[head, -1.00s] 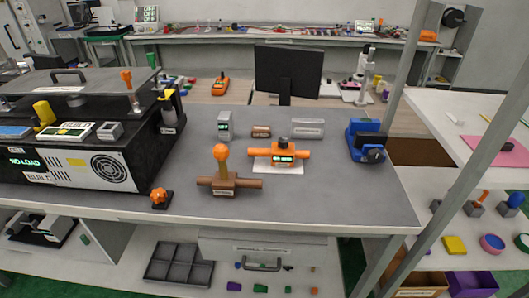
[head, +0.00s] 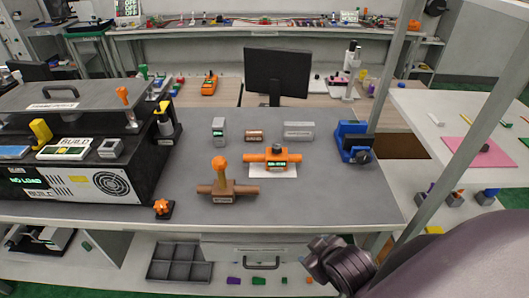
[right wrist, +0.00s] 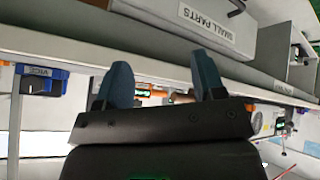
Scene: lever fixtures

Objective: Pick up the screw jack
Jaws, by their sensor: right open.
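A brown cross-shaped fixture with an upright orange-knobbed handle (head: 220,172) stands on the grey workbench (head: 310,205), near its front middle. An orange fixture with side arms and a green display (head: 272,155) sits just behind it on a white sheet. Their labels are too small to read, so I cannot tell for sure which is the screw jack. My right gripper (right wrist: 163,85) is open and empty in the right wrist view, its two blue fingers apart near the bench edge. In the head view my right arm is at lower right, in front of the bench. My left gripper is not in view.
A blue vice (head: 352,142) is at the bench's right end. A black tester box (head: 70,170) fills the left. Small grey and brown blocks stand behind the fixtures, before a monitor (head: 276,72). A frame post rises at right. The bench's front right is clear.

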